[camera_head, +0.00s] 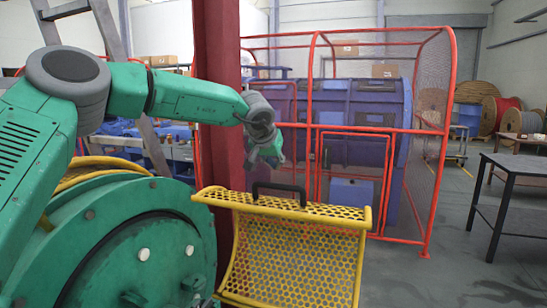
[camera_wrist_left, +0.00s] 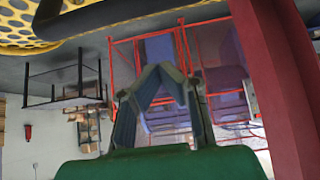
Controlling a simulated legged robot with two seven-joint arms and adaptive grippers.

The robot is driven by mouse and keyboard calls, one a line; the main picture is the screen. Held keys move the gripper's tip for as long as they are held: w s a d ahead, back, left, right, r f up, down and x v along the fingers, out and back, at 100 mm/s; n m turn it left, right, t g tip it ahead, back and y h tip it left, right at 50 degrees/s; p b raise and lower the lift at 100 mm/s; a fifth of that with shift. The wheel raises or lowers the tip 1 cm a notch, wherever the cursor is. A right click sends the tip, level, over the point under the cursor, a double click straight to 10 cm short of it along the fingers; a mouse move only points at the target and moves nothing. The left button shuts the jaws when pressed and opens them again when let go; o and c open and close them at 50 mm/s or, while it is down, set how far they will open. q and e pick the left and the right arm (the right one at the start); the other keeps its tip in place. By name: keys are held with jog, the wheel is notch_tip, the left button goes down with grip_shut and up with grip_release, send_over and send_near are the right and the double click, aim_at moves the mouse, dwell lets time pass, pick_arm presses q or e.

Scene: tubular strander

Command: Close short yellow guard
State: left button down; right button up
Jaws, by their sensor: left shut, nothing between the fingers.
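The short yellow guard (camera_head: 295,255) is a curved perforated panel at the lower middle of the head view, beside the round green machine housing (camera_head: 125,250). Its black handle (camera_head: 278,188) sits on the top edge. In the left wrist view the guard (camera_wrist_left: 22,22) and its handle (camera_wrist_left: 75,22) show at the upper left. My left gripper (camera_head: 270,158) is above the handle, apart from it, beside the dark red column. In the left wrist view its fingers (camera_wrist_left: 158,72) meet at the tips, with nothing between them. My right gripper is not in view.
A dark red column (camera_head: 218,100) stands upright just behind the left gripper. A red-framed mesh cage (camera_head: 375,130) around blue machinery stands behind. A dark table (camera_head: 515,170) is at the right, with open floor between it and the guard.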

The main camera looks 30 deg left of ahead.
aim_at(271, 198)
pick_arm(q)
jog(key=shift+x, duration=0.95)
jog(key=shift+a+f, duration=0.35)
jog(key=s, duration=0.1)
jog(key=s+f+b, duration=0.1)
jog(key=s, duration=0.1)
jog(key=shift+a, duration=0.1)
jog(key=shift+s, duration=0.25)
jog(key=shift+d, duration=0.7)
